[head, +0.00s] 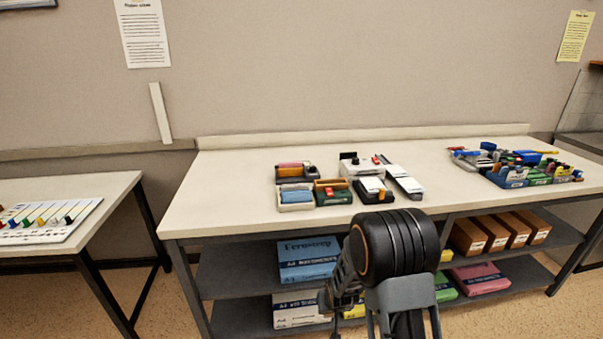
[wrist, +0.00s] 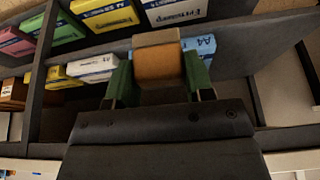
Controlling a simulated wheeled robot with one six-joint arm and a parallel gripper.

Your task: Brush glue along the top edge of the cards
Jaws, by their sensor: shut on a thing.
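My gripper (wrist: 158,78) shows in the wrist view, its two green fingers shut on an orange-brown block with a pale beige end (wrist: 157,40). I cannot tell whether this block is the glue brush. In the head view my arm stands in front of the table and hides the gripper. A small white stack (head: 374,184), possibly the cards, sits on a dark block near the middle of the table. A long pale strip with a dark edge (head: 404,181) lies just right of it. No glue pot can be made out for sure.
Small trays (head: 296,206) with coloured items stand left of the white stack. Several colourful bins (head: 520,178) fill the table's right part. Paper packs (head: 310,262) and brown boxes (head: 500,231) lie on the shelves below. The table's left end (head: 225,190) is clear.

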